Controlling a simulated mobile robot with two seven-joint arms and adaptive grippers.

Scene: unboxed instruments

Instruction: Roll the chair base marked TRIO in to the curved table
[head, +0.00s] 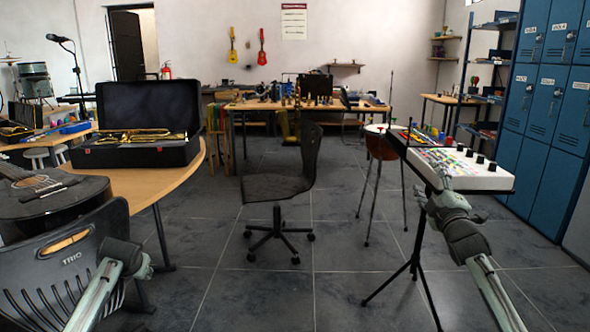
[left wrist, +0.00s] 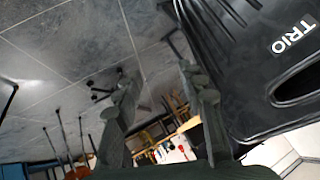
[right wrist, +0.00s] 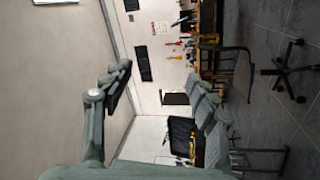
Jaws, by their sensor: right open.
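The black chair back marked TRIO (head: 72,262) stands at the lower left of the head view; its base is hidden or out of frame. The wooden curved table (head: 180,178) is beyond it. In the left wrist view the TRIO back (left wrist: 255,75) fills the right side. My left gripper (head: 130,252) is beside the right edge of this back, open, with nothing seen between its fingers (left wrist: 160,85); contact cannot be told. My right gripper (head: 425,192) is in front of the white mixer's stand, open and empty in the right wrist view (right wrist: 160,85).
A black guitar (head: 45,195) and an open trumpet case (head: 135,150) lie on the curved table. A dark swivel chair (head: 290,185) on castors stands mid-floor. A white mixer (head: 460,168) on a thin stand is at right, near blue lockers (head: 545,85). Floor before the swivel chair is clear.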

